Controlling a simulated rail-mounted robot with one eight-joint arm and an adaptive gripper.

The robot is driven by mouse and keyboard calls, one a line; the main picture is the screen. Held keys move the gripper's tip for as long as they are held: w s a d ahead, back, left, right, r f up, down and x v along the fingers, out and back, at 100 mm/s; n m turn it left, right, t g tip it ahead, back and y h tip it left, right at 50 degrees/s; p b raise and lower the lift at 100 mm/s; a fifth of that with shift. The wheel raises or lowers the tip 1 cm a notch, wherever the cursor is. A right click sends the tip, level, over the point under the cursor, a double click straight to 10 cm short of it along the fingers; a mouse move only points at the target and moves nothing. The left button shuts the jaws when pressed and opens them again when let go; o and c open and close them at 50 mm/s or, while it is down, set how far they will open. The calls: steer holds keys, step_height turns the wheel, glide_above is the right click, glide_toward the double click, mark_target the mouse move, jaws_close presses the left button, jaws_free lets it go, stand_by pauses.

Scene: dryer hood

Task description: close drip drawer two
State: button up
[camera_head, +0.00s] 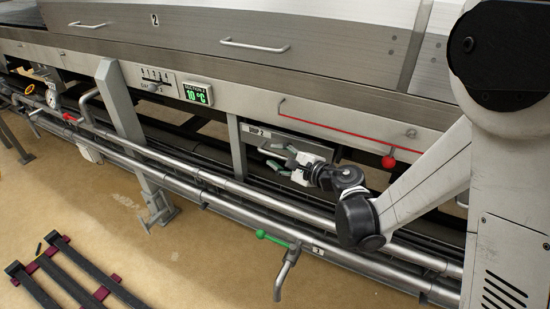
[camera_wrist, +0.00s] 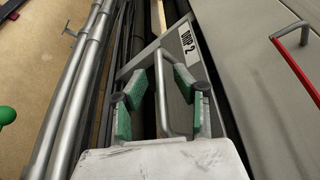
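The grey front of drip drawer two (camera_head: 290,143), labelled "DRIP 2", sits under the long steel frame in the head view. In the wrist view its labelled front (camera_wrist: 198,62) lies ahead of my gripper. I cannot tell how far the drawer stands out. Its handle (camera_wrist: 161,95) is a metal bar. My gripper (camera_head: 273,158) is at the drawer front. In the wrist view my gripper (camera_wrist: 155,82) is open, with its two green-padded fingers on either side of the handle and gaps between pads and bar. The handle is mostly hidden in the head view.
Steel pipes (camera_head: 230,186) and a green-handled valve (camera_head: 273,238) lie in front and below. A support post (camera_head: 125,115) stands left. A temperature display (camera_head: 196,94) is upper left of the drawer.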

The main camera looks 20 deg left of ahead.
steer(key=shift+w+a, duration=0.2)
steer(key=shift+a, duration=0.2)
jaws_close()
